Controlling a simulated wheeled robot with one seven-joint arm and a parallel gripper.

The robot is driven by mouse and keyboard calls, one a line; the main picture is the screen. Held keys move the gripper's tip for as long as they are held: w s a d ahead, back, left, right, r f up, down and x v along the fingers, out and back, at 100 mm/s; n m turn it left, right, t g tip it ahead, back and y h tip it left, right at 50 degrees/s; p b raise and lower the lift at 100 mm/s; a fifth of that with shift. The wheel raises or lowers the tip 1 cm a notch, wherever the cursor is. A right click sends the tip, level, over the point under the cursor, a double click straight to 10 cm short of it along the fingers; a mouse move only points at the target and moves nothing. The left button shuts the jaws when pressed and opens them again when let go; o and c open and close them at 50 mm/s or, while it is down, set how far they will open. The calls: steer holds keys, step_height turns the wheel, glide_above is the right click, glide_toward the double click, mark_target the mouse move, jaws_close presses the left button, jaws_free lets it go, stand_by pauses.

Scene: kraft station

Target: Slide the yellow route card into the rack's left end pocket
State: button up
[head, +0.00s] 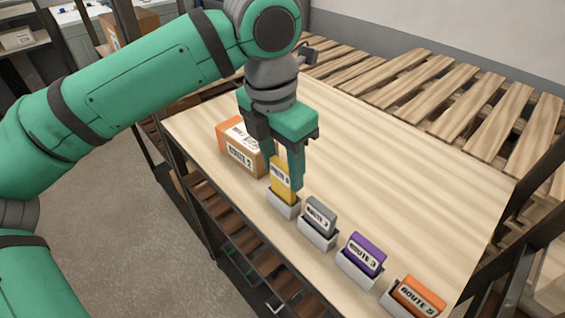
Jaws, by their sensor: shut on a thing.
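The yellow route card (281,182) stands roughly upright between the fingers of my gripper (282,170), which is shut on it. The card's lower end is at the white left end pocket (284,206) of the rack. It looks at least partly inside the pocket, but how deep it sits cannot be told. The upper part of the card is partly hidden by the fingers. To the right, the other pockets hold a grey card (320,214), a purple card (366,254) and an orange card (419,295).
The wooden table top (400,160) behind the rack is clear. A slatted wooden surface (470,90) lies beyond it. The rack runs along the table's front edge.

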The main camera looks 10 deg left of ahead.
steer(key=shift+d+f, duration=0.1)
steer(key=shift+f, duration=0.35)
stand_by(0.3)
steer(key=shift+f, duration=0.45)
stand_by(0.3)
steer(key=o, duration=1.1)
step_height(320, 180, up, 11)
steer(key=s, duration=0.1)
steer(key=shift+a+f, duration=0.15)
steer(key=shift+a, duration=0.3)
